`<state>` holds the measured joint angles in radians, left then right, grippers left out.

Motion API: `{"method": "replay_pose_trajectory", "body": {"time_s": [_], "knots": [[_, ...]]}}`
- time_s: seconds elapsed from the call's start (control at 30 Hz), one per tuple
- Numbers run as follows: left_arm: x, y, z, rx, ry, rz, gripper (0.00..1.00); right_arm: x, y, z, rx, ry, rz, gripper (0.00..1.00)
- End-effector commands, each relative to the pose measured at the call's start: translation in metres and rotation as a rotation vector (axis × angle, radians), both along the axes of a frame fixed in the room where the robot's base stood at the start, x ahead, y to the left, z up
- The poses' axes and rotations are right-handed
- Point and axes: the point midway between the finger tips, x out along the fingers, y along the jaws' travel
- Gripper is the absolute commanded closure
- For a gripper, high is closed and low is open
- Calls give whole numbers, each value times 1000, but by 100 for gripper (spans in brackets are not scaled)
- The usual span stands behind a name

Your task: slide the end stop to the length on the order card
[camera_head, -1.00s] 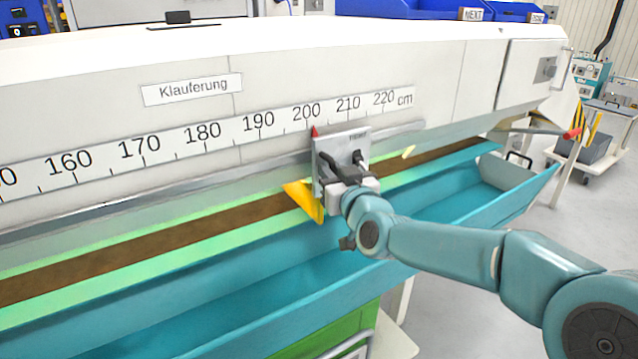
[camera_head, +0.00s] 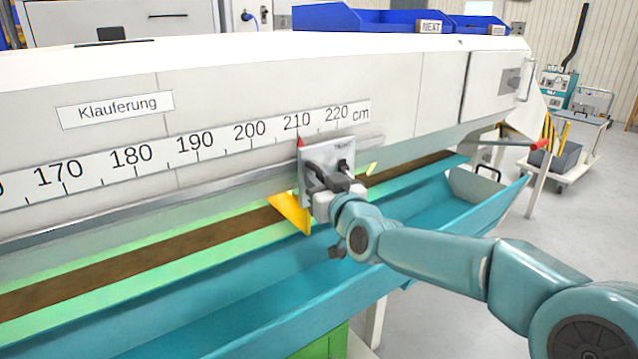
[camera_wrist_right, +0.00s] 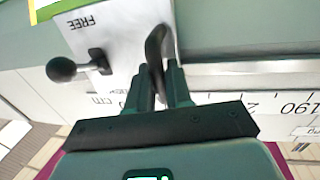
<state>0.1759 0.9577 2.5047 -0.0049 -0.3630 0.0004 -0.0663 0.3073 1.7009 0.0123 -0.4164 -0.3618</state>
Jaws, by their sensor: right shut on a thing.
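The end stop (camera_head: 318,160) is a grey metal block on the rail, with a yellow plate (camera_head: 291,212) reaching down over the brown strip. Its red pointer (camera_head: 300,141) stands at about the 210 mark of the centimetre scale (camera_head: 195,145). My right gripper (camera_head: 336,190) is shut on the stop's dark handle (camera_wrist_right: 154,48). The right wrist view shows its fingers (camera_wrist_right: 168,82) closed around that handle. Beside it is a lever with a round black knob (camera_wrist_right: 61,69), near the upside-down word FREE. No order card is in view. My left gripper is not in view.
A teal trough (camera_head: 230,305) runs along the front below the strip. A white box with a latch (camera_head: 497,80) closes off the machine's right end. Blue bins, one labelled NEXT (camera_head: 430,27), stand behind. A cart (camera_head: 563,160) stands at the far right.

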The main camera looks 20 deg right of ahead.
Motion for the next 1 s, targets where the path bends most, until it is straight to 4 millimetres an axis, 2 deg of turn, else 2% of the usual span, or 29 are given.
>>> {"method": "replay_pose_trajectory", "body": {"time_s": [0.43, 0.47, 0.5, 0.83, 1.0], "knots": [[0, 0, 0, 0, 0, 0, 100, -1, 3, -1, 2, 4, 2, 100], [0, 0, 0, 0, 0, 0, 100, -1, 3, -1, 2, 4, 2, 71], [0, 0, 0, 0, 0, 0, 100, -1, 2, -1, 2, 3, 2, 65], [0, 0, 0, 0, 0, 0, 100, -3, 0, 0, 1, 2, 1, 65], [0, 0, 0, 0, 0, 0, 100, -28, -3, 1, 1, 0, 0, 65]]}}
